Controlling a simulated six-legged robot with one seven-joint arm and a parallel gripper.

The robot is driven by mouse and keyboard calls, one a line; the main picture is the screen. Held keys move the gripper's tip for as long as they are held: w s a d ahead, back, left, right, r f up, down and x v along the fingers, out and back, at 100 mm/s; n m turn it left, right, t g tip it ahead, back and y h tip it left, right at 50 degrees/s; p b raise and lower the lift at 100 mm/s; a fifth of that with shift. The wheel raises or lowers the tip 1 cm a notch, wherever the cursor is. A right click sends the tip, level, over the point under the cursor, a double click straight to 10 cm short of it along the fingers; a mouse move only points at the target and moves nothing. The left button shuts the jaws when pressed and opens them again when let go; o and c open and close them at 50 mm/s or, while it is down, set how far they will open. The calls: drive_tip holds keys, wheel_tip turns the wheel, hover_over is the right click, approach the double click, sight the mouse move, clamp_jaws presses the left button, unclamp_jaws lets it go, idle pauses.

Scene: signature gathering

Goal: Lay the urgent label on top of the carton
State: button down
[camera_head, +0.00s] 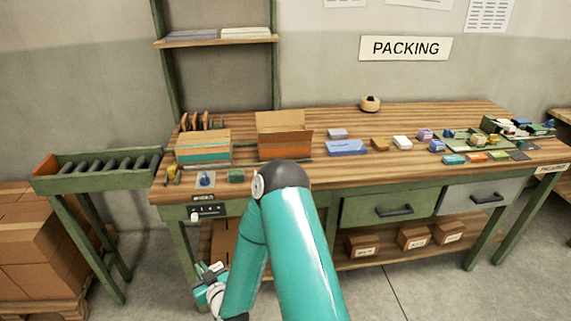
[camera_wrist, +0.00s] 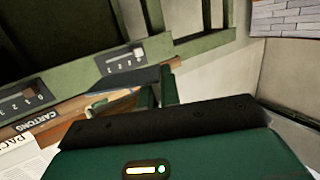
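A carton (camera_head: 203,146) with a teal band stands closed at the left of the bench. An open-topped brown carton (camera_head: 284,146) stands to its right. A small pale card with a blue mark (camera_head: 205,179) lies near the bench's front left edge; I cannot read whether it is the urgent label. My gripper (camera_head: 207,272) hangs low in front of the bench's left end, below the top and apart from both cartons. In the wrist view a dark flat piece (camera_wrist: 130,79) shows by green finger-like parts; I cannot tell whether it is held.
A roller stand (camera_head: 100,168) is left of the bench, with stacked boxes (camera_head: 35,240) below. Several small coloured boxes and trays fill the bench's right half. A shelf (camera_head: 218,40) rises behind the cartons. A front panel with a slider (camera_head: 207,211) is above my gripper.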

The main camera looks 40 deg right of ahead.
drive_tip(key=w+d+r+h, duration=0.1)
drive_tip(key=w+d+r, duration=0.15)
drive_tip(key=d, duration=0.25)
drive_tip(key=w+d+r, duration=0.2)
drive_tip(key=d+r, duration=0.2)
drive_tip(key=d, duration=0.2)
drive_tip(key=s+d+r+m+h, duration=0.1)
drive_tip(key=s+d+r+h, duration=0.1)
drive_tip(key=d+r, duration=0.7)
drive_tip(key=s+d+r+m+h, duration=0.2)
drive_tip(key=d+r, duration=0.7)
drive_tip(key=d, duration=1.1)
drive_tip(key=shift+s+d+r+m+g, duration=0.15)
drive_tip(key=shift+s+m+g, duration=0.2)
drive_tip(key=shift+s, duration=0.45)
drive_tip(key=shift+d, duration=0.1)
